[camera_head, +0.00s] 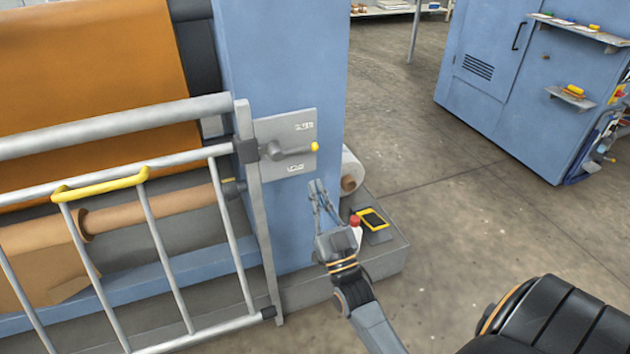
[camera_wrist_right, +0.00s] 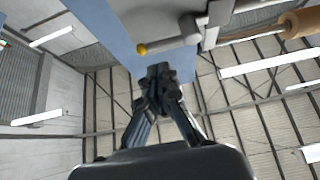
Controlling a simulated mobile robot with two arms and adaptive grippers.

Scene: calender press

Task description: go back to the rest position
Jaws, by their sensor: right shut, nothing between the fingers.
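My right gripper (camera_head: 318,190) is in the middle of the head view, in front of the blue machine column. Its fingers are together and hold nothing. In the right wrist view the gripper (camera_wrist_right: 160,72) also shows with its fingertips meeting. A lever with a yellow knob (camera_head: 314,146) sits on a grey plate (camera_head: 305,125) on the column, above the gripper. The yellow knob also shows in the right wrist view (camera_wrist_right: 142,49). The gripper appears clear of the lever. My left gripper is not in view.
A metal guard gate (camera_head: 160,225) with a yellow handle (camera_head: 100,187) stands at left, before a large orange roll (camera_head: 90,90). A grey plinth (camera_head: 385,258) carries a yellow-black device (camera_head: 371,218) and a white roll (camera_head: 350,170). A blue cabinet (camera_head: 500,90) stands back right. Open floor lies between.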

